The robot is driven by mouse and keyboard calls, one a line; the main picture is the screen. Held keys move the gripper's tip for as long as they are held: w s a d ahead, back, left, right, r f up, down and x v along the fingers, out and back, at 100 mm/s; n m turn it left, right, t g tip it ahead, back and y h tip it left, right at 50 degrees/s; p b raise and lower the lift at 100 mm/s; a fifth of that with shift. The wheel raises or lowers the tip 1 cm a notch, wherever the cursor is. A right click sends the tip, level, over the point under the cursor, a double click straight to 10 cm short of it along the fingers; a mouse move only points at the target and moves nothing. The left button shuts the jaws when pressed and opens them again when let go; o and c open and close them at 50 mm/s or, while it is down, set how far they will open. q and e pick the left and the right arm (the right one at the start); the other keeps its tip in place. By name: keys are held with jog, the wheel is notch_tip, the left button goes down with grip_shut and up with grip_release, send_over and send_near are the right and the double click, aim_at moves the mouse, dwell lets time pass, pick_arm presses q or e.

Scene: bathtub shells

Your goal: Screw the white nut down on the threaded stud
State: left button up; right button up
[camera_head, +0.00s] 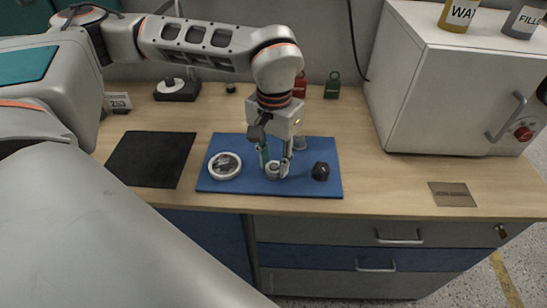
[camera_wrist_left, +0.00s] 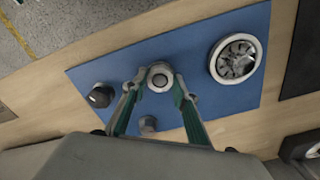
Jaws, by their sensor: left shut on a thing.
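My left gripper (camera_head: 278,170) points down over the blue mat (camera_head: 205,184), its two fingers closed on the white nut (camera_head: 272,170). In the left wrist view the fingertips (camera_wrist_left: 158,84) lie on both sides of the white nut (camera_wrist_left: 160,69). A grey round end, apparently the threaded stud (camera_wrist_left: 160,81), shows in the middle of the nut. The nut seems to sit around it; how far down it is cannot be told. The rest of the stud is hidden. My right gripper is not in view.
A white round dish with metal pieces (camera_head: 224,166) is left of the gripper; a black knob (camera_head: 321,171) is right of it. A small grey cylinder (camera_wrist_left: 149,123) stands behind. A black mat (camera_head: 152,158) lies left; a white cabinet (camera_head: 440,105) stands right.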

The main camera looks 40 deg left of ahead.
pick_arm(q)
jog(key=shift+r+m+p, duration=0.1)
jog(key=shift+m+p, duration=0.55)
jog(key=shift+m, duration=0.25)
jog(key=shift+m+p, duration=1.85)
jog(key=shift+m, duration=0.25)
jog(key=shift+m+p, duration=0.3)
jog(key=shift+p, duration=0.55)
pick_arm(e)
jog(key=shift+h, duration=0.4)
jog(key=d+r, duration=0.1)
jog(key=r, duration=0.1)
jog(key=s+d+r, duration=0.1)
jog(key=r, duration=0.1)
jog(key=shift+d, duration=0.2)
pick_arm(q)
jog(key=o, duration=1.3)
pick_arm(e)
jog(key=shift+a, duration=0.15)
